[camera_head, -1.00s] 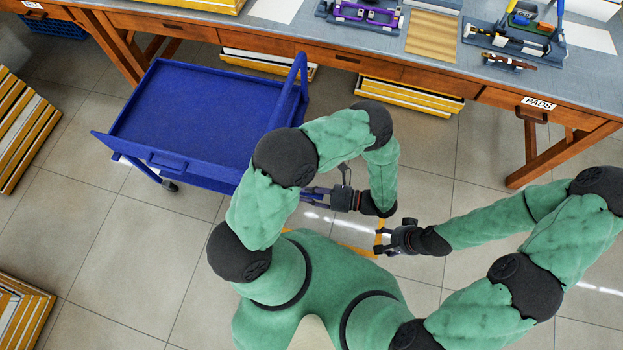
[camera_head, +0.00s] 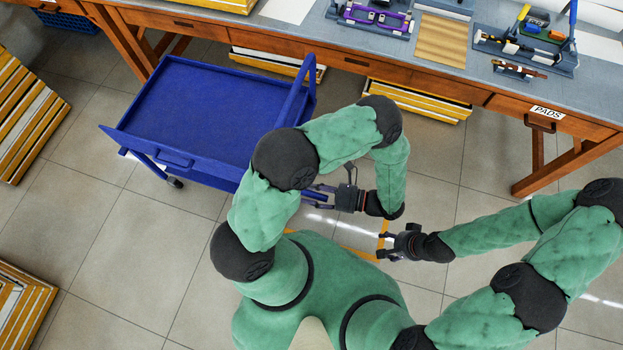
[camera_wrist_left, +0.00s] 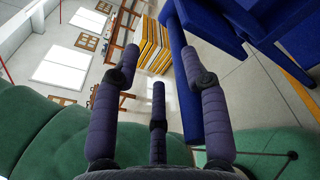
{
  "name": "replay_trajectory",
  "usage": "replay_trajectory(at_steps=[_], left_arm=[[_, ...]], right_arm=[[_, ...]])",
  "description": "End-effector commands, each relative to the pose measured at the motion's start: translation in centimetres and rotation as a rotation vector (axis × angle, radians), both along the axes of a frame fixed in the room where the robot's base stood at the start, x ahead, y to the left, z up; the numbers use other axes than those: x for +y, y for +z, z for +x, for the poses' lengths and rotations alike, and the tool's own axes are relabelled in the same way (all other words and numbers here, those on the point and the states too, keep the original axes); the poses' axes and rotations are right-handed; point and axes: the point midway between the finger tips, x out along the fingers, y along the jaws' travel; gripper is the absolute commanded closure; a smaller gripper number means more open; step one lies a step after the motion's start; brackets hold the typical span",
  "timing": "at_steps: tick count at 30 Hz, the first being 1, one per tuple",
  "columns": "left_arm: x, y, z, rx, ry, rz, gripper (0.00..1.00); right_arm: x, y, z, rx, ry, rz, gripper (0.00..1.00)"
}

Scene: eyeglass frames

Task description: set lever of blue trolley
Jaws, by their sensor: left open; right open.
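The blue trolley (camera_head: 205,115) stands left of centre in the head view, with a flat tray top, a raised handle bar (camera_head: 297,98) at its right end and a small grip on its near side. My left gripper (camera_head: 312,196) is open near the trolley's near right corner, partly behind my own arm. Contact cannot be told. I cannot make out the lever. My right gripper (camera_head: 385,246) is open and empty over the floor.
A long workbench (camera_head: 400,60) with fixtures runs across the back, with yellow-edged stacks (camera_head: 415,100) under it. More stacks (camera_head: 25,115) stand at the left edge. A yellow line (camera_head: 360,253) marks the floor near my base.

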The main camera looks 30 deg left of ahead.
Motion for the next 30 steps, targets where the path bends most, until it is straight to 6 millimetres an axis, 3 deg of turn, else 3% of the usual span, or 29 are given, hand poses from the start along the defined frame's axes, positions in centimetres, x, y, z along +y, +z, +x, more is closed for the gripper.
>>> replay_trajectory(at_steps=[6, 12, 30], left_arm=[[0.0, 3.7, 0.0, -0.003, -0.001, -0.001, 0.55], [0.0, 5.7, -0.1, 0.001, 0.001, -0.002, 0.55], [0.0, 6.3, -0.1, 0.002, 0.001, -0.001, 0.55]], right_arm=[[0.0, 0.0, 0.0, 0.000, 0.000, 0.000, 0.40], [0.0, 0.0, 0.0, 0.000, 0.000, 0.000, 0.40], [0.0, 0.0, 0.0, 0.000, 0.000, 0.000, 0.40]])
